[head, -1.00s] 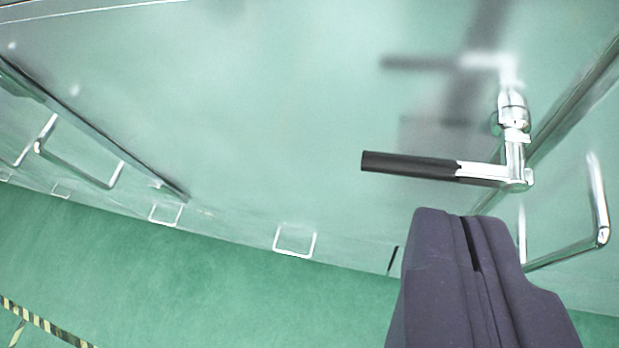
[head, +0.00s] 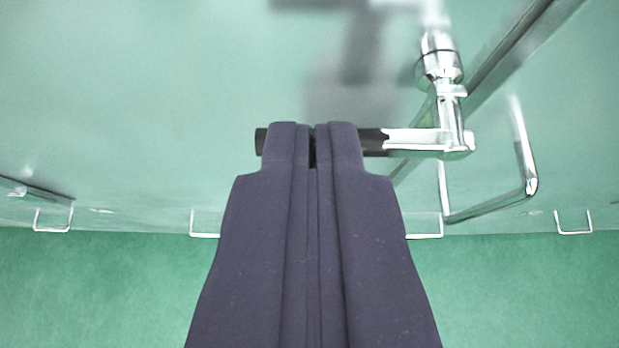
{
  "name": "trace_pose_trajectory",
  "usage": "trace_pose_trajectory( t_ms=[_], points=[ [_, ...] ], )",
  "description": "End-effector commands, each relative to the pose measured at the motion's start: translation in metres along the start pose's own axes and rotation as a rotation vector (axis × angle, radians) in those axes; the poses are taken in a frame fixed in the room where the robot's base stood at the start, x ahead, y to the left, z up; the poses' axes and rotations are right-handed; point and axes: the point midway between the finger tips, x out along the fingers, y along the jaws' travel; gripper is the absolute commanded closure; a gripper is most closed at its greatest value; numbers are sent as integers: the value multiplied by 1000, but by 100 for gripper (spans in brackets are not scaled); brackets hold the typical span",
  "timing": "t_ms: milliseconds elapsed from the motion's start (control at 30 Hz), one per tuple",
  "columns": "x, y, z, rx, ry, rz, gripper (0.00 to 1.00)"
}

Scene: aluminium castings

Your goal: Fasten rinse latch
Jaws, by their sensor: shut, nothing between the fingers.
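The rinse latch is a chrome lever (head: 420,140) with a black grip (head: 375,142), lying level in front of a shiny pale green panel. Its chrome pivot (head: 440,65) sits at the upper right, beside the panel's edge. My gripper (head: 313,132) is shut and empty, and its dark fingertips overlap the middle of the black grip in the picture. The grip's middle is hidden behind the fingers; its end shows to the left. I cannot tell whether the fingers touch it.
The pale green panel (head: 150,90) reflects the latch and fills the upper view. A chrome bar handle (head: 530,170) stands right of the latch. Several small wire handles (head: 574,230) line the lower wall. The green floor (head: 520,290) below is clear.

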Motion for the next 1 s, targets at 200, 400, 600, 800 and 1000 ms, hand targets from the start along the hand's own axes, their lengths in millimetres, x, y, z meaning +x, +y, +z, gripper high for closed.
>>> trace_pose_trajectory(
  t_ms=[200, 400, 600, 800, 1000],
  points=[
    [42, 1, 8, 0, -3, 1, 100],
    [58, 0, 24, 0, -1, 0, 100],
    [62, 0, 28, 1, 0, -1, 100],
    [62, 0, 28, 1, 0, -1, 100],
    [63, 4, 29, -9, -1, 6, 100]
  ],
)
